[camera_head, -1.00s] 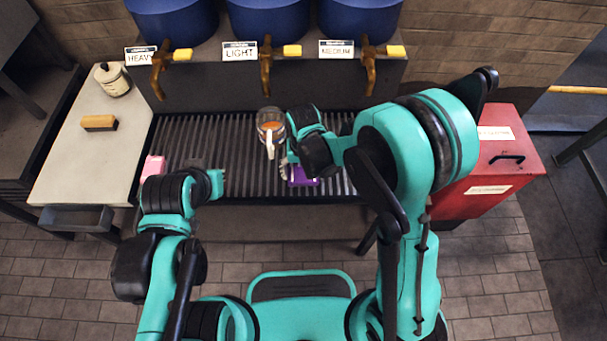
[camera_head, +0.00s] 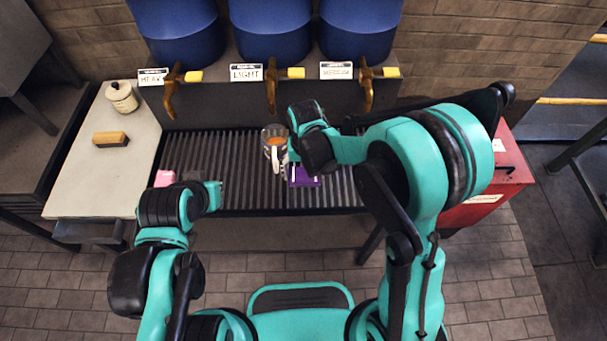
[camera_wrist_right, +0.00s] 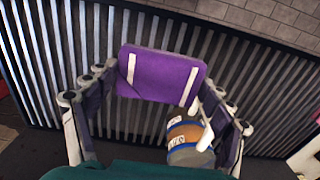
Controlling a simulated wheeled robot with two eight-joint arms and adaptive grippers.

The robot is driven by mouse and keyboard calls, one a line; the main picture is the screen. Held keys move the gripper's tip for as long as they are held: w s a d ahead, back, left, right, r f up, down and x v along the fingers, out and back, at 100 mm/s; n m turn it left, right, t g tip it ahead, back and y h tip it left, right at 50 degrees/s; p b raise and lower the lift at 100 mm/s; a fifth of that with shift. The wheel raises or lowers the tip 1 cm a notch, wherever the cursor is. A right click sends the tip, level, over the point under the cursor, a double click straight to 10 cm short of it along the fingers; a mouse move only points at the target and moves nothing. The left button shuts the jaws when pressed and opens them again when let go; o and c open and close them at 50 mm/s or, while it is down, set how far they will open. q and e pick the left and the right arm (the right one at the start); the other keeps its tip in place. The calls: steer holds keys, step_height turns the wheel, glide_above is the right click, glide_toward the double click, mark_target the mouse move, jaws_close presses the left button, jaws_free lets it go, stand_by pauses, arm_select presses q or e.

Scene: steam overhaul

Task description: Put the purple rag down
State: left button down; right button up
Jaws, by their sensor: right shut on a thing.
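The purple rag (camera_head: 304,176) is at the middle of the slatted grate, beside my right gripper (camera_head: 290,172). In the right wrist view the rag (camera_wrist_right: 160,75) is a flat purple block between the two fingers of my right gripper (camera_wrist_right: 158,82), which is shut on it. The slats show behind the rag; whether it touches them I cannot tell. My left gripper (camera_head: 213,194) is over the left front of the grate, its jaws too small and turned away to read.
A pink block (camera_head: 165,178) lies at the grate's left. Blue tanks (camera_head: 270,28) with taps stand behind. A red box (camera_head: 512,185) is at right.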

stand_by(0.6)
steer(key=s+d+r+p, duration=0.1)
steer(key=s+d, duration=0.2)
steer(key=d, duration=0.7)
steer(key=s+d+r, duration=0.1)
steer(key=s+d, duration=0.1)
steer(key=d, duration=0.8)
steer(key=s+d+r+p, duration=0.1)
steer(key=s+d, duration=0.2)
steer(key=d, duration=0.8)
steer(key=w+a+f+b, duration=0.1)
steer(key=w+a+f, duration=0.1)
steer(key=w, duration=0.1)
steer(key=w+a+f+b, duration=0.1)
steer(key=w+a+f, duration=0.1)
steer(key=w, duration=0.2)
steer(key=w+a+f+b, duration=0.2)
steer(key=w+f, duration=0.1)
steer(key=shift+w, duration=0.15)
step_height(320, 180, down, 3)
steer(key=shift+f+b, duration=0.2)
steer(key=shift+b, duration=0.6)
steer(key=shift+f, duration=0.35)
